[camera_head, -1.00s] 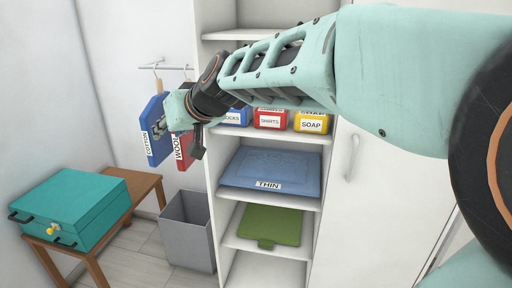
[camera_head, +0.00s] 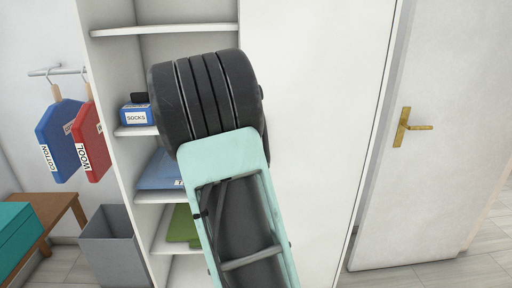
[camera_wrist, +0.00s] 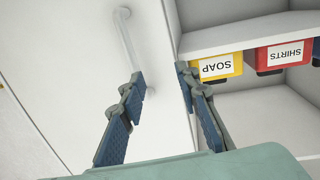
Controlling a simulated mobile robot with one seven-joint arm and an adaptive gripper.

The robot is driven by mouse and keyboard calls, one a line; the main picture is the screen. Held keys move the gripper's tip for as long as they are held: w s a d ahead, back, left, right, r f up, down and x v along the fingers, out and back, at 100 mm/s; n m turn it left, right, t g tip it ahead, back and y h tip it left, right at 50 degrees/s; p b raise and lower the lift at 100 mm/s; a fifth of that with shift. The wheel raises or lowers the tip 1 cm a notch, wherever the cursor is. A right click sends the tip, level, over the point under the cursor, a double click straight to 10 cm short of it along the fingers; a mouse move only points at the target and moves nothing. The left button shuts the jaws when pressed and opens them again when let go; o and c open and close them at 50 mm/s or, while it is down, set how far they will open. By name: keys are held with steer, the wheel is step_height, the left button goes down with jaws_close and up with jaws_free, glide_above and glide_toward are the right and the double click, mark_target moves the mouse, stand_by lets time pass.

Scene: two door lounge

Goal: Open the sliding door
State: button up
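The sliding door is the white panel (camera_head: 320,110) covering the right part of the shelf unit in the head view. It also fills the left of the wrist view (camera_wrist: 60,70). Its pale vertical bar handle (camera_wrist: 127,42) shows in the wrist view and is hidden behind my arm in the head view. My gripper (camera_wrist: 160,76) is open, its two fingers apart with nothing between them. The left finger overlaps the handle's near end in the picture; I cannot tell whether they touch. The right finger lies over the door edge and shelf side. The head view hides my gripper.
The open shelves (camera_head: 165,28) hold a blue socks box (camera_head: 137,114), with yellow soap (camera_wrist: 217,66) and red shirts (camera_wrist: 283,54) boxes beside my gripper. A hinged white door with a brass handle (camera_head: 404,126) stands right. A grey bin (camera_head: 110,250) stands left.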

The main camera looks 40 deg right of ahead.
steer(key=s+d+f+h, duration=0.1)
steer(key=s+d, duration=0.2)
steer(key=shift+m, duration=0.4)
steer(key=p+x, duration=0.1)
steer(key=x, duration=0.9)
steer(key=shift+w+d+r, duration=0.1)
steer(key=shift+w+d, duration=0.1)
steer(key=shift+d, duration=0.1)
steer(key=shift+c, duration=0.4)
jaws_close()
